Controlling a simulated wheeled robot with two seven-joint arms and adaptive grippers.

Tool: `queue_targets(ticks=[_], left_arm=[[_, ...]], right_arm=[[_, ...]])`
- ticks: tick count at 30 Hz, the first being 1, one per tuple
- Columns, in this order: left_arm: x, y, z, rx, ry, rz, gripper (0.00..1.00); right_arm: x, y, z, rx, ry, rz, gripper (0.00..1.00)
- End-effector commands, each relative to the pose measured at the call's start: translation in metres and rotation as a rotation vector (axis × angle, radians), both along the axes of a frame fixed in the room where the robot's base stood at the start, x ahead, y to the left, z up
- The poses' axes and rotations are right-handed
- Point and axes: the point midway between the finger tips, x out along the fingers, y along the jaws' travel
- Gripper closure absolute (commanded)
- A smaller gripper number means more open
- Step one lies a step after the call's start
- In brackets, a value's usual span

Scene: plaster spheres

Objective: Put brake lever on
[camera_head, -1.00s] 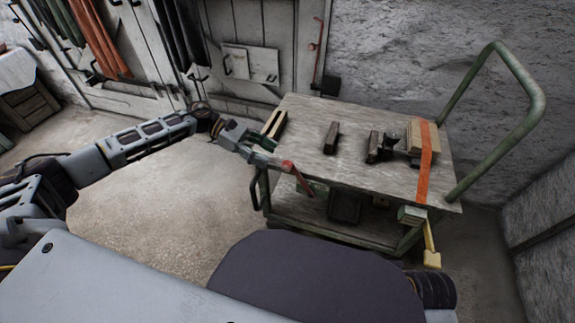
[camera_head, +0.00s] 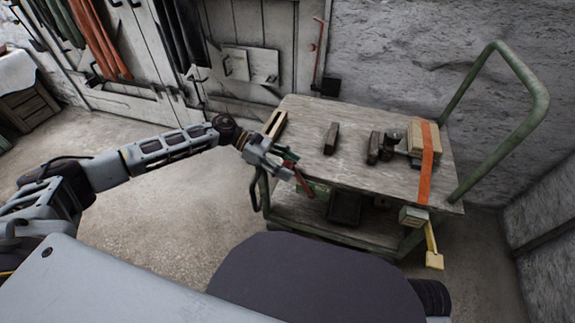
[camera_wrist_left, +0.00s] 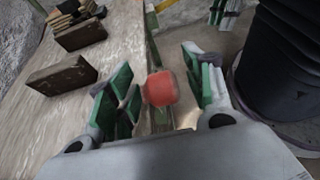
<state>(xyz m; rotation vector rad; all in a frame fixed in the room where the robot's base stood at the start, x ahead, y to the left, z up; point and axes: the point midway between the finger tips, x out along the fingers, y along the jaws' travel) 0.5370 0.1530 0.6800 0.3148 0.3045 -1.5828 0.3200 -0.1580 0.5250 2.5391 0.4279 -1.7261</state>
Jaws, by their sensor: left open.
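The brake lever (camera_head: 305,184) has a red grip and sits at the left front edge of the cart. My left gripper (camera_head: 287,166) is open at that edge, right beside the lever's upper end. In the left wrist view, the lever's red rounded end (camera_wrist_left: 161,88) lies between the green-padded fingers (camera_wrist_left: 163,92), closer to the left pads. The fingers are not closed on it, and whether a pad touches it I cannot tell. The rest of the lever is mostly hidden behind the red end there. My right gripper is not in view.
The cart's wooden top (camera_head: 305,125) carries dark blocks (camera_head: 331,138) and a wooden stack (camera_head: 415,139) under an orange strap (camera_head: 427,160). A green push handle (camera_head: 535,95) rises at right. A yellow pedal-like part (camera_head: 434,260) hangs at the front right. Floor left of the cart is clear.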

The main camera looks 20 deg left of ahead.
Motion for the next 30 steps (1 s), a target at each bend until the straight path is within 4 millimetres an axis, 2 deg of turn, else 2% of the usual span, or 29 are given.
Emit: queue_targets(ticks=[2,14,23,30], left_arm=[[0.000,0.000,0.000,0.000,0.000,0.000,0.48],[-0.001,0.000,0.000,0.000,0.002,-0.002,0.98],[-0.001,-0.001,-0.001,0.004,0.005,-0.007,1.00],[0.009,-0.001,0.001,0.033,0.004,-0.007,1.00]], right_arm=[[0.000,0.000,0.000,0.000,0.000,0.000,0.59],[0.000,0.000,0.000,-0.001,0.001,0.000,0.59],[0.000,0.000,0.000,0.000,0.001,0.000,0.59],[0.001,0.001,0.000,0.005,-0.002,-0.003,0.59]])
